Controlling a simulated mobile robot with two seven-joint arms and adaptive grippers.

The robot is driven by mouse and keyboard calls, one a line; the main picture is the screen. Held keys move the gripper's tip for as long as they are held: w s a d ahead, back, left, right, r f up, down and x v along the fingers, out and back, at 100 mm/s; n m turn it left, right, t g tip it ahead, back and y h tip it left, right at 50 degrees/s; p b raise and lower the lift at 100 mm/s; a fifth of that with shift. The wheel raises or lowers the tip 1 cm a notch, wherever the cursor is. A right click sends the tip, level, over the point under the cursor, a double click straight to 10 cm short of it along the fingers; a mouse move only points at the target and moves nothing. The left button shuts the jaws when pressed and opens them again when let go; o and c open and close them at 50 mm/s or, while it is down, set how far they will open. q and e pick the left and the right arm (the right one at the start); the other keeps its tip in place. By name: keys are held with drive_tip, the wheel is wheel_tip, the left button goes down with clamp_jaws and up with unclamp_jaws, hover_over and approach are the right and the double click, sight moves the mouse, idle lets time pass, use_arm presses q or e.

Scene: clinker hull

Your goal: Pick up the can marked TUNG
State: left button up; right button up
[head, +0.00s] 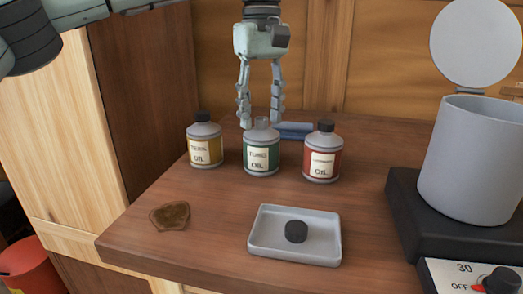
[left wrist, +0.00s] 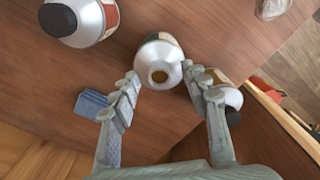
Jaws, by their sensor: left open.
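The can marked TUNG (head: 261,152) stands upright on the wooden bench, in the middle of a row of three. It has a green band, a pale label and a grey top with no cap on its neck. It also shows in the left wrist view (left wrist: 159,57), its open mouth facing the camera. My left gripper (head: 260,118) points down at the can's top from behind, open. In the left wrist view its fingertips (left wrist: 161,80) lie either side of the can's neck; I cannot tell whether they touch. My right gripper is not in view.
A yellow-banded can (head: 205,146) stands close on the left, a red-banded can (head: 322,155) on the right. A blue folded thing (head: 296,131) lies behind. In front are a tray (head: 267,249) holding a black cap (head: 296,231), and a brown patch (head: 170,216). A grey pot (head: 467,160) stands right.

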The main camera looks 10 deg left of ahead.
use_arm(q)
drive_tip(key=shift+f, duration=0.2)
clamp_jaws()
drive_tip(key=shift+r, duration=0.1)
